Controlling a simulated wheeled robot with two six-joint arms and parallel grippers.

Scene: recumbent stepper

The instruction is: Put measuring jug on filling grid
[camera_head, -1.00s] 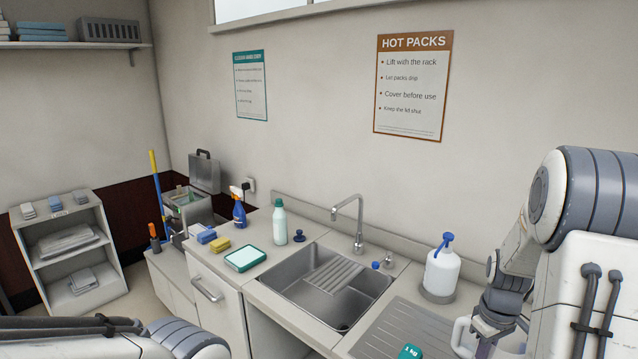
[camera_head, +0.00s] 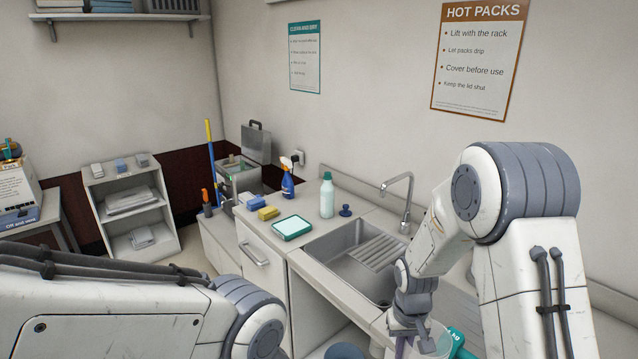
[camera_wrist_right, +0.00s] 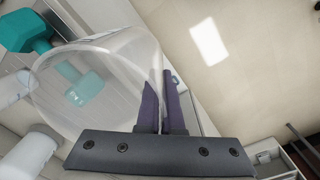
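The clear measuring jug (camera_wrist_right: 108,68) fills the left of the right wrist view, close to the camera. My right gripper (camera_wrist_right: 160,90) has its two dark fingers closed on the jug's wall or handle; which part is unclear. In the head view the jug (camera_head: 428,342) shows at the bottom edge, partly cut off, below my right wrist. A ribbed grey grid (camera_head: 377,252), which looks like the filling grid, lies across the right part of the sink (camera_head: 335,245), behind and left of the jug. My left arm crosses the lower left, but its gripper is out of view.
A teal dumbbell (camera_head: 462,342) lies beside the jug. A tap (camera_head: 408,190) rises behind the sink. A green-capped bottle (camera_head: 327,196), spray bottle (camera_head: 287,182), sponges (camera_head: 268,213) and a teal-rimmed tray (camera_head: 292,228) stand on the counter left of the sink. The sink basin looks empty.

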